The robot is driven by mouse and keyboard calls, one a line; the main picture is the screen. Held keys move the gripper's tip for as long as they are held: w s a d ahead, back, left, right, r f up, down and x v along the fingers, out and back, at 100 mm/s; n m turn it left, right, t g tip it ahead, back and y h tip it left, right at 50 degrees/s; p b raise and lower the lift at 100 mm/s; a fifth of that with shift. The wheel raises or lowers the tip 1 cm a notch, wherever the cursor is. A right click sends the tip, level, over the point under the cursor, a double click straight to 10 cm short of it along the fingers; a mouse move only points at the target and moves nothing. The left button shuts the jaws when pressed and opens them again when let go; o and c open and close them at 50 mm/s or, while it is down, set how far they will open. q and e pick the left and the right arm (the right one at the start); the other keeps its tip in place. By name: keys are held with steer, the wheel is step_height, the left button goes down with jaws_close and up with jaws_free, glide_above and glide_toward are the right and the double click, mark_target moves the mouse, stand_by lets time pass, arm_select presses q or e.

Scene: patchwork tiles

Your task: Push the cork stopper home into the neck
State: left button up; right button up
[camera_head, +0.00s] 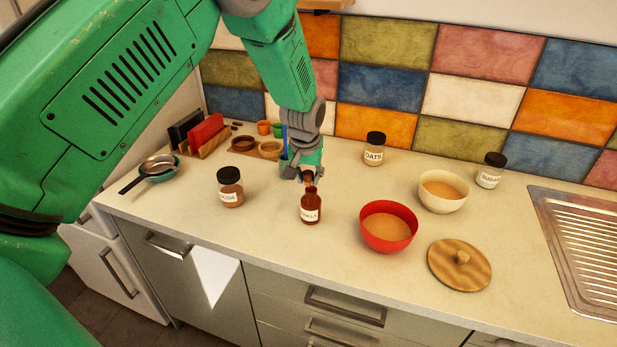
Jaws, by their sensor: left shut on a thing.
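The small dark brown bottle (310,209) with a white label reading "VANILLA" stands upright on the counter, near the middle of the view. My left gripper (304,177) comes down from above, just over the bottle's neck. It is shut on the cork stopper (308,178), a small brown piece between the fingertips, mostly hidden by them. The stopper is at or just above the mouth of the neck; I cannot tell whether it touches or has entered. My right gripper is not in view.
The cocoa jar (230,187) stands left of the bottle, the red bowl (388,226) to its right. A wooden lid (459,265), cream bowl (443,191), oats jar (374,149) and sugar jar (490,171) are further right. The counter in front of the bottle is clear.

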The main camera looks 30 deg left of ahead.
arm_select(q)
steer(key=shift+d+r, duration=0.3)
steer(key=shift+d, duration=0.35)
steer(key=shift+a+f, duration=0.2)
steer(key=shift+a, duration=0.45)
steer(key=shift+a+f, duration=0.35)
steer(key=shift+f, duration=0.05)
steer(key=shift+d+f, duration=0.15)
steer(key=shift+d, duration=0.5)
steer(key=shift+d+f+b, duration=0.15)
steer(key=shift+d+b, duration=0.1)
steer(key=shift+b, duration=0.05)
steer(key=shift+a+f, duration=0.1)
steer(key=o, duration=0.7)
steer(key=shift+a, duration=0.2)
steer(key=shift+c, duration=0.2)
steer(key=shift+o, duration=0.8)
steer(key=shift+a+f, duration=0.1)
steer(key=shift+a, duration=0.1)
steer(key=shift+s+a+f, duration=0.1)
steer(key=shift+a, duration=0.15)
steer(key=shift+d, duration=0.5)
steer(key=shift+r, duration=0.4)
steer(key=v, duration=1.1)
steer(key=shift+d, duration=0.2)
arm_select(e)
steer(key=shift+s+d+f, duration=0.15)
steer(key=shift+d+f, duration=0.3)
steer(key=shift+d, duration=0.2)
